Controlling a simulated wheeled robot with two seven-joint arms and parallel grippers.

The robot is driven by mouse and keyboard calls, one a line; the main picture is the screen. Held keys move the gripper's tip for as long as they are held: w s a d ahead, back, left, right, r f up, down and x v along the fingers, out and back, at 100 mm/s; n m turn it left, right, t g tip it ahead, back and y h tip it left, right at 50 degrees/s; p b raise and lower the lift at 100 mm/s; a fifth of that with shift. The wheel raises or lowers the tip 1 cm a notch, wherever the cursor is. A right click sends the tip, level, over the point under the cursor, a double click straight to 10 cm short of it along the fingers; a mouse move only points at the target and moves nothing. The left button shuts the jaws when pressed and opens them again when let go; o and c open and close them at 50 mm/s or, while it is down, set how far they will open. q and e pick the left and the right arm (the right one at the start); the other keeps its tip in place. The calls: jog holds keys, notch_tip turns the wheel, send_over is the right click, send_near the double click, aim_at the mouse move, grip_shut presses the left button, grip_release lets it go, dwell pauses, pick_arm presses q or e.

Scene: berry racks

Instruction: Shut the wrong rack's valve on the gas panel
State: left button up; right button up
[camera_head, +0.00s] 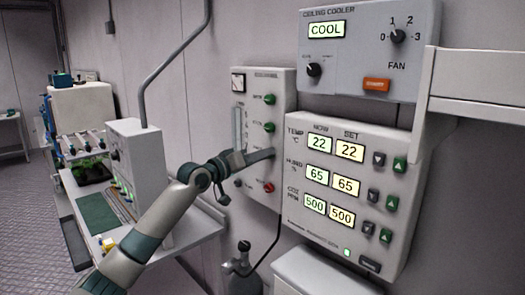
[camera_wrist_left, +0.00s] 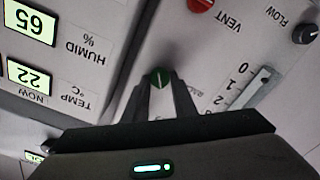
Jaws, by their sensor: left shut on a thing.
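The gas panel (camera_head: 252,84) is on the wall, with a gauge, a flow tube, two green valve knobs (camera_head: 270,99) (camera_head: 269,128) showing one above the other, and a red knob (camera_head: 268,188) lower down. My left gripper (camera_head: 270,154) reaches the panel between the lower visible green knob and the red one, and covers what it grips in the head view. In the left wrist view the left gripper (camera_wrist_left: 161,84) is shut on a green valve knob (camera_wrist_left: 160,77). The knob's rack label is mostly hidden. My right gripper is not in view.
The wrist view shows the red VENT knob (camera_wrist_left: 200,5) and black FLOW knob (camera_wrist_left: 305,33) near the gripped knob. A climate display box (camera_head: 345,215) is close on the right, under a ceiling cooler box (camera_head: 345,75). A bench (camera_head: 190,232) stands left.

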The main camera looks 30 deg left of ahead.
pick_arm(q)
jog(key=shift+a+n+p, duration=0.1)
jog(key=shift+n+p, duration=4.4)
jog(key=shift+n, duration=1.1)
jog(key=o, duration=1)
jog(key=shift+f, duration=0.1)
